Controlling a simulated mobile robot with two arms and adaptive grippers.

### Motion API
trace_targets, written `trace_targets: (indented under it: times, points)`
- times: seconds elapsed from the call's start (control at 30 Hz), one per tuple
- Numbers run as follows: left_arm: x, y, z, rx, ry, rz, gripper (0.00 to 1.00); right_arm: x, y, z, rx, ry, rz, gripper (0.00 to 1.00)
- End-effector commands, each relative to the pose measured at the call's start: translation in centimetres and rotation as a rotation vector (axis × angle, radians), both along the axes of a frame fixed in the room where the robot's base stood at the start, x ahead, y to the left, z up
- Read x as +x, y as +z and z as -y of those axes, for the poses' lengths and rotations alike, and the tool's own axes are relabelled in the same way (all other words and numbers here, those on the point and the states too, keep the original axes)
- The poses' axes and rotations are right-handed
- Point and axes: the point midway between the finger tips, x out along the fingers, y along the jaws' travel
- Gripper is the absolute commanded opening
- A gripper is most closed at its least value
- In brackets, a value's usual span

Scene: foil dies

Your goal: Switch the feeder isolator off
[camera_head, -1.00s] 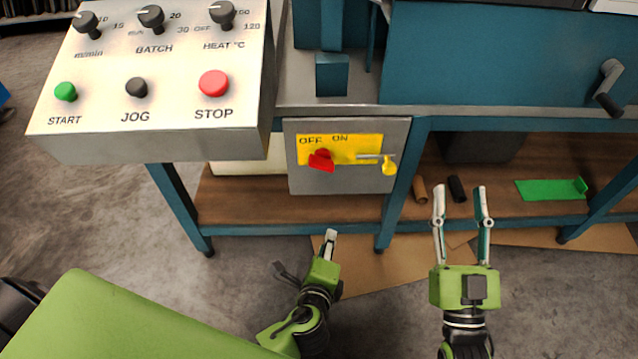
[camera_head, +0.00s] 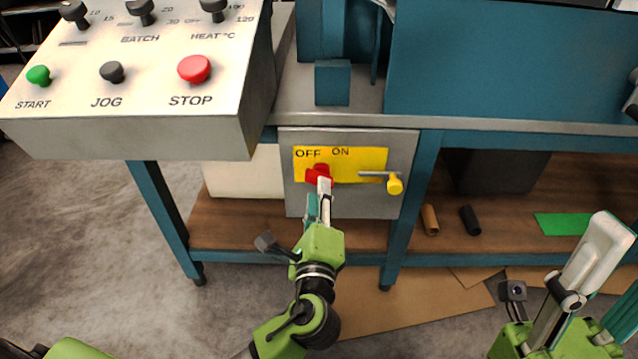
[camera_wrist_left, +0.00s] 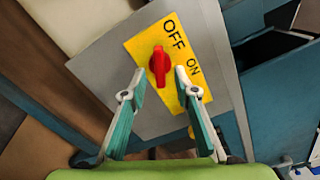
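The feeder isolator is a red knob (camera_head: 317,174) on a yellow plate (camera_head: 362,163) marked OFF and ON, on the front of a grey box (camera_head: 292,200). In the left wrist view, the knob (camera_wrist_left: 160,65) shows at the fingertips, OFF and ON to its right. I cannot tell which label it points to. My left gripper (camera_head: 322,190) is in front of the knob and hides part of it in the head view. In the left wrist view, its fingers (camera_wrist_left: 159,76) are open, one on each side of the knob; contact is unclear. My right gripper (camera_head: 612,268) is open and empty at lower right.
A yellow padlock-like piece (camera_head: 394,184) hangs from a grey bar right of the knob. The control panel (camera_head: 150,85) overhangs at upper left. A blue bench leg (camera_head: 410,200) stands right of the box. A brown roll (camera_head: 430,219) and black roll (camera_head: 470,219) lie on the shelf.

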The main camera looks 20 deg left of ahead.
Motion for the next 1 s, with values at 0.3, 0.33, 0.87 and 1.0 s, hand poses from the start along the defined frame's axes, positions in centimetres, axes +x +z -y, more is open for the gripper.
trace_targets:
  times: [0.3, 0.33, 0.87, 1.0]
  points:
    - [4.4, -0.1, -1.3, 0.001, 0.0, 0.001, 0.28, 0.1, -1.3, 0.0, -0.001, -0.001, -0.002, 0.4]
    - [4.6, -0.1, -1.3, 0.001, 0.0, 0.001, 0.28, 0.1, -1.3, 0.0, -0.001, -0.001, -0.003, 0.4]
    - [5.0, -0.1, -1.4, 0.0, 0.0, -0.001, 0.0, 0.1, -1.3, 0.0, -0.001, 0.0, -0.003, 0.4]
    - [4.9, -0.1, -1.4, -0.007, 0.0, 0.0, 0.0, 0.1, -1.3, 0.0, -0.001, 0.0, -0.004, 0.4]
